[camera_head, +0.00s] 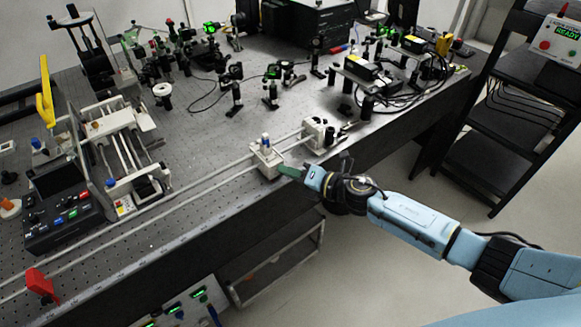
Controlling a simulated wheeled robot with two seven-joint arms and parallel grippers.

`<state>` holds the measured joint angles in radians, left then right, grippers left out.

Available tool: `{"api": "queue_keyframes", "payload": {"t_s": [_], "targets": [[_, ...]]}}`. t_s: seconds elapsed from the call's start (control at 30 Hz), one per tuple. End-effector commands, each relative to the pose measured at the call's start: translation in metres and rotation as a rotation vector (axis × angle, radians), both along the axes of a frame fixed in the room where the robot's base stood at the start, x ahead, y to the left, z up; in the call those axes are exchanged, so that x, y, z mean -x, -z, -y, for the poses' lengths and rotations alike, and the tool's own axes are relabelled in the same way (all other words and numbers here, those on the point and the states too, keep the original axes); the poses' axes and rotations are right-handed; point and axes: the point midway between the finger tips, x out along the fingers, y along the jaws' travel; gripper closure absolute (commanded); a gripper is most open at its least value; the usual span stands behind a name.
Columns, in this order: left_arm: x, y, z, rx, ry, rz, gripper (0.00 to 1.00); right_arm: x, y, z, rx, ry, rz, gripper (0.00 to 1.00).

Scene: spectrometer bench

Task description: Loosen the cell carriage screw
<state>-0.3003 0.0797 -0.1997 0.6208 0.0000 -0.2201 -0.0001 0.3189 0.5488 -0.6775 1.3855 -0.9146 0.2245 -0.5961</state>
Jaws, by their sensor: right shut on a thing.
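A white carriage (265,161) with a small blue-capped upright part on top sits on the long rail (205,186) near the bench's front edge. My right gripper (303,174) reaches in from the right, just right of this carriage. It is shut on a narrow green piece (290,171) that points toward the carriage's right side. I cannot tell whether the green piece is the screw's handle or a separate tool, or whether it touches the carriage. The screw itself cannot be made out. My left gripper is out of view.
A second pale block (318,133) stands on the rail farther right. Optical mounts crowd the back of the bench. A control box (62,213) and a rod frame (120,138) stand at left; a red clamp-like part (40,283) is front left. The perforated bench top behind the carriage is fairly clear.

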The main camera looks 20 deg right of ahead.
Motion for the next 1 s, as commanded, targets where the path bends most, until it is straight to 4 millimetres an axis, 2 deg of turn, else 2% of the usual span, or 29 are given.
{"api": "queue_keyframes", "payload": {"t_s": [0.63, 0.67, 0.8, 1.0], "targets": [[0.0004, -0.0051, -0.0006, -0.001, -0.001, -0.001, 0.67, 0.0001, 0.0001, -0.0001, 0.044, 0.000, 0.016, 1.00], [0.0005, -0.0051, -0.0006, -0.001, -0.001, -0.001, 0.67, 0.0001, 0.0000, -0.0002, 0.044, 0.000, 0.016, 0.81], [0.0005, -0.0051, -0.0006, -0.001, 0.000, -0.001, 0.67, 0.0002, -0.0001, -0.0002, 0.043, 0.000, 0.015, 0.63], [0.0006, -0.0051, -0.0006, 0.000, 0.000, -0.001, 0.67, 0.0002, -0.0002, -0.0003, 0.043, 0.000, 0.015, 0.63]]}}
